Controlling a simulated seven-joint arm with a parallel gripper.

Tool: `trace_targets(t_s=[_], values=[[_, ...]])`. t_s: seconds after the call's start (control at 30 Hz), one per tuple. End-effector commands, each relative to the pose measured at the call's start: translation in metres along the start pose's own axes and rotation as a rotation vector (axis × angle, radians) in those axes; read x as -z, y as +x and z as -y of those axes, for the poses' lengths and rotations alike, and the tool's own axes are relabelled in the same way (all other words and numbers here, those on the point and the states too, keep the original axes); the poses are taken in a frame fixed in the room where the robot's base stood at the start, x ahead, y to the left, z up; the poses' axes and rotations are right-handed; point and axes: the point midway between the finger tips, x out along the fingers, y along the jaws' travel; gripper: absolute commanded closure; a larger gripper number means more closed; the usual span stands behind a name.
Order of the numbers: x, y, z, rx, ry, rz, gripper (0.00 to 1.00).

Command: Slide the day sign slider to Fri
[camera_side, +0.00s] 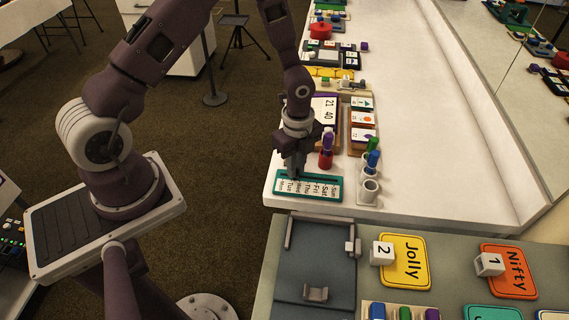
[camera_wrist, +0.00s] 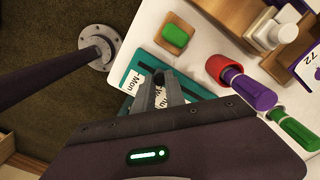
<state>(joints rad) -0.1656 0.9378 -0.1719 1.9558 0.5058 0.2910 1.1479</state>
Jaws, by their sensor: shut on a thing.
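The day sign (camera_side: 335,198) is a teal frame around a white strip of day names, lying near the table's front left corner. In the side view Mon is at the left end, Fri right of the middle and Sun at the right end. My gripper (camera_side: 293,173) points down at the sign's far edge, near Tue and Wed. In the wrist view the sign (camera_wrist: 124,76) is partly covered by my gripper (camera_wrist: 160,86), which is shut on the small dark slider (camera_wrist: 158,76). Mon reads clear of the fingers; the slider's exact day is hard to tell.
A red holder with a purple marker (camera_wrist: 250,92) and a green marker (camera_wrist: 290,128) stand close to the sign. A green block on a wooden base (camera_wrist: 176,36) is nearby. The table's right part is clear.

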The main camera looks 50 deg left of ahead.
Motion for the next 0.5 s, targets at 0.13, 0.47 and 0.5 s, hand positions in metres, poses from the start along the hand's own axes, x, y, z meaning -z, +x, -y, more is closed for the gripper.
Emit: trace_targets(t_s=[0.13, 0.47, 0.5], values=[[0.024, 0.0, 0.027, 0.008, 0.001, -0.001, 1.0], [0.04, -0.001, 0.042, 0.004, -0.003, 0.0, 1.0], [0.04, -0.001, 0.042, 0.004, -0.003, -0.001, 1.0]])
